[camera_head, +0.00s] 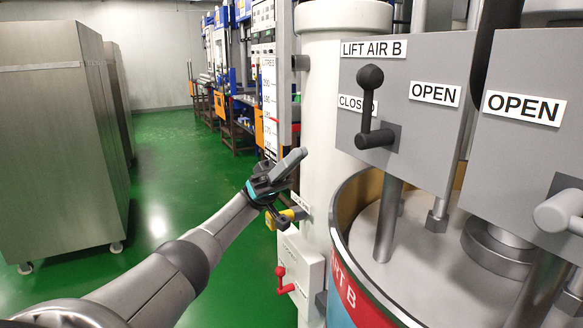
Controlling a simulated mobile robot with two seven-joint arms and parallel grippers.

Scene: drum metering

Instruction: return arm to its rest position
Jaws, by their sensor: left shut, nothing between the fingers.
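My left arm (190,260) reaches in from the lower left. My left gripper (296,156) is shut and empty, its fingers pointing up and to the right. In the picture it is in front of the white column (325,120), just below the litre scale (268,90). I cannot tell whether it touches the column. A yellow-handled part (290,217) shows just below the gripper and is partly hidden by it. My right gripper is not in view.
The grey LIFT AIR B panel (420,135) carries a black-knobbed lever (370,100) pointing up. Grey cabinets (50,150) stand left; green floor (165,180) between is clear.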

